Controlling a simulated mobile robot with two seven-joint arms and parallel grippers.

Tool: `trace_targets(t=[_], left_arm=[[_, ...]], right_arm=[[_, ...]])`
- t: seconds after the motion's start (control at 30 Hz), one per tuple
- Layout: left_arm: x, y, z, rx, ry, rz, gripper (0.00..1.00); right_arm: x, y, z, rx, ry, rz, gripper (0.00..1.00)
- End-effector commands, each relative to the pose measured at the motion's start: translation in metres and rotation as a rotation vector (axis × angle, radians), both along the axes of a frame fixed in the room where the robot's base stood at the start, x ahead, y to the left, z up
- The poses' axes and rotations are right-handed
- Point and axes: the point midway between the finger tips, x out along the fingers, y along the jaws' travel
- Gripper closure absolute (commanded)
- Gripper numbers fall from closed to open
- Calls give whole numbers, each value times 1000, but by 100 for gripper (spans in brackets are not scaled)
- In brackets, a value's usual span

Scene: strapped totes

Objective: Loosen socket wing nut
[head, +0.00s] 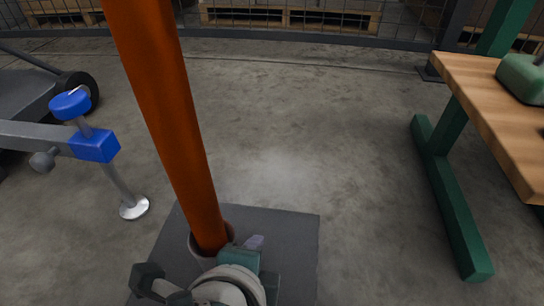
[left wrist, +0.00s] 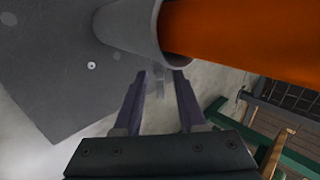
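An orange post (head: 170,120) stands tilted in a short grey socket (head: 197,243) on a dark base plate (head: 290,235). In the left wrist view, the socket (left wrist: 130,25) surrounds the end of the post (left wrist: 240,30). A small grey tab, seemingly the wing nut (left wrist: 160,80), shows below the socket's rim. My left gripper (left wrist: 160,78) is open, its two purple fingers either side of the tab with gaps showing. In the head view, my left gripper (head: 255,242) is beside the socket, mostly hidden by its own wrist. My right gripper is out of view.
A wooden bench (head: 490,110) with green legs stands at the right, a green object (head: 523,78) on it. A cart with a blue-knobbed jack leg (head: 95,145) is at the left. A mesh fence (head: 300,20) and pallets are behind. Floor between is clear.

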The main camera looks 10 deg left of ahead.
Motion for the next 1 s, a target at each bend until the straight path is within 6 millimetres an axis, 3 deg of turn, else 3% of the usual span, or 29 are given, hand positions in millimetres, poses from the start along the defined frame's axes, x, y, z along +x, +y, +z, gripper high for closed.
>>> trace_targets(t=[0.23,0.6,1.0], left_arm=[[0,0,0,0,0,0,61],[0,0,0,1,1,1,100],[0,0,0,-1,1,-1,100]], right_arm=[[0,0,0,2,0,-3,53],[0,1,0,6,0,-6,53],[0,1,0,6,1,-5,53]])
